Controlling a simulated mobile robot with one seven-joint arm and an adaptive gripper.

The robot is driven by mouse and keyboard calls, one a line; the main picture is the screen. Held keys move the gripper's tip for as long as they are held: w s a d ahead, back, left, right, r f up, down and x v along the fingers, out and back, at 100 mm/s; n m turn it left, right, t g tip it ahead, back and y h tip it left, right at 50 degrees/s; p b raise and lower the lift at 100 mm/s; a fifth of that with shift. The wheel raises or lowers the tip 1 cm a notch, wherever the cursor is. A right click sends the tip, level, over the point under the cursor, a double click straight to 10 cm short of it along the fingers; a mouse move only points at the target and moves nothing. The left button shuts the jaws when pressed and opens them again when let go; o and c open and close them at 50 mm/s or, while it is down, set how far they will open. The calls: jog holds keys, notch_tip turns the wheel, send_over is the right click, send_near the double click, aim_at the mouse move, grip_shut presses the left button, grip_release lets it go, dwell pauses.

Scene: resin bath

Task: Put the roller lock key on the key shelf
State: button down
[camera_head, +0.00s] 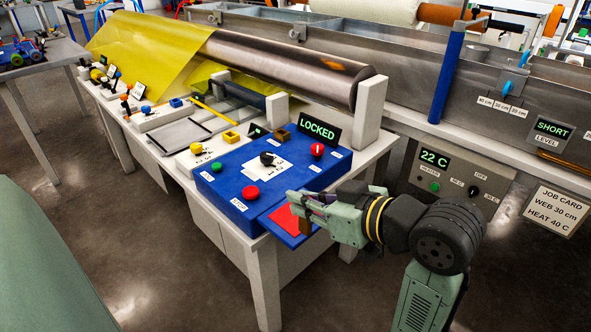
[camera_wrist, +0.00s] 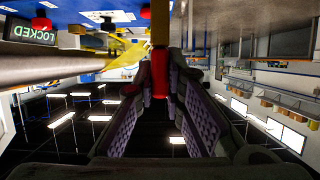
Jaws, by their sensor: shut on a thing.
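The key shelf (camera_head: 275,226) is a low blue ledge with a red patch, at the front right corner of the blue control box. My gripper (camera_head: 298,203) is just above its right side and points left. In the wrist view my gripper (camera_wrist: 160,85) is shut on the roller lock key (camera_wrist: 160,80), whose red part sits between the fingers with a brown-yellow piece beyond it. In the head view a brown piece (camera_head: 305,228) shows below the fingers, over the shelf's right edge. The fingers hide the rest. I cannot tell whether the key touches the shelf.
The blue control box (camera_head: 235,190) carries a red button (camera_head: 251,193), a black dial (camera_head: 267,159) and a red knob (camera_head: 317,150). A LOCKED sign (camera_head: 318,128) stands behind them. The metal roller (camera_head: 290,68) and its grey end post (camera_head: 369,113) rise behind. Open floor lies in front.

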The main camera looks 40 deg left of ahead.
jog(key=shift+w+a+f+p, duration=0.2)
jog(key=shift+w+a+f, duration=0.55)
jog(key=shift+w+a, duration=0.35)
jog(key=shift+w+a+f+p, duration=0.2)
jog(key=shift+w+a+f, duration=0.6)
jog(key=shift+a, duration=0.5)
jog(key=shift+w+a+f+p, duration=0.2)
jog(key=shift+w+a+f, duration=0.65)
jog(key=shift+a, duration=0.35)
jog(key=c, duration=1.7)
grip_release()
jog(key=shift+f, duration=0.1)
